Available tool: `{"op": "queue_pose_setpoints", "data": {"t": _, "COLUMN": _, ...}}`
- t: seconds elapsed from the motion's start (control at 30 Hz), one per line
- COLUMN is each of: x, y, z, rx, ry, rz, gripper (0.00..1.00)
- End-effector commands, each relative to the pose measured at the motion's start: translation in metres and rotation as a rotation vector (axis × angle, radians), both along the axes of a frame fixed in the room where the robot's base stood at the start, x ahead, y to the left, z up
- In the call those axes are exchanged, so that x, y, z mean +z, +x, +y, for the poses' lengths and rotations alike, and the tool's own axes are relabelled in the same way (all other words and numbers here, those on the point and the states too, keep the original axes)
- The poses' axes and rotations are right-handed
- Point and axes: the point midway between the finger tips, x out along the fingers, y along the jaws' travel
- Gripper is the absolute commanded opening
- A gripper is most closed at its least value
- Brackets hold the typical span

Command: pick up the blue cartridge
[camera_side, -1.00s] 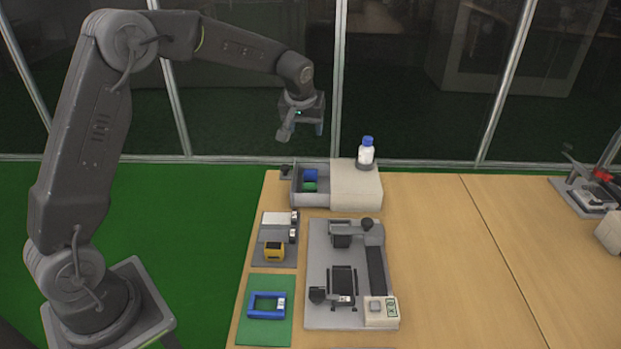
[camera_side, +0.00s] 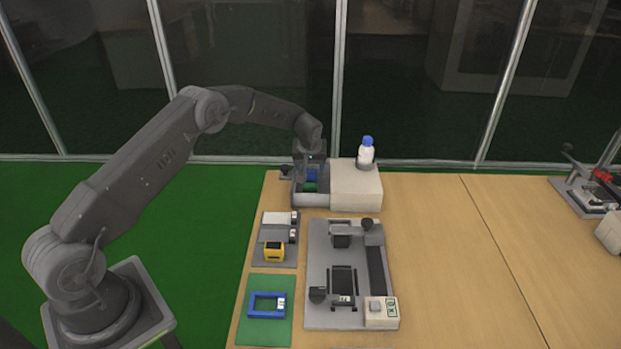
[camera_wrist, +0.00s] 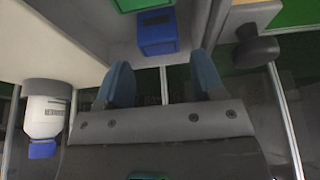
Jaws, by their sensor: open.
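The blue cartridge (camera_side: 312,174) is a small block in the open grey drawer (camera_side: 312,201), beside a green one (camera_side: 309,187). I cannot tell whether a finger touches the cartridge.
The drawer's housing (camera_side: 357,188) carries a white bottle with a blue cap (camera_side: 366,153), close to my gripper. A yellow block (camera_side: 274,252), a blue frame (camera_side: 267,305) and a grey fixture (camera_side: 318,255) are nearer the camera.

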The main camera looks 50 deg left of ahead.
Motion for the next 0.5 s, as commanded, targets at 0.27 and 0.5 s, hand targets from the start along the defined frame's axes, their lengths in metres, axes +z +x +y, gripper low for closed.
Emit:
{"op": "queue_pose_setpoints", "data": {"t": 0.27, "x": -0.026, "y": 0.008, "z": 0.008, "rx": 0.0, "ry": -0.001, "rz": 0.002, "gripper": 0.62}}
{"op": "queue_pose_setpoints", "data": {"t": 0.5, "x": -0.049, "y": 0.015, "z": 0.014, "rx": -0.001, "ry": -0.002, "rz": -0.001, "gripper": 0.62}}
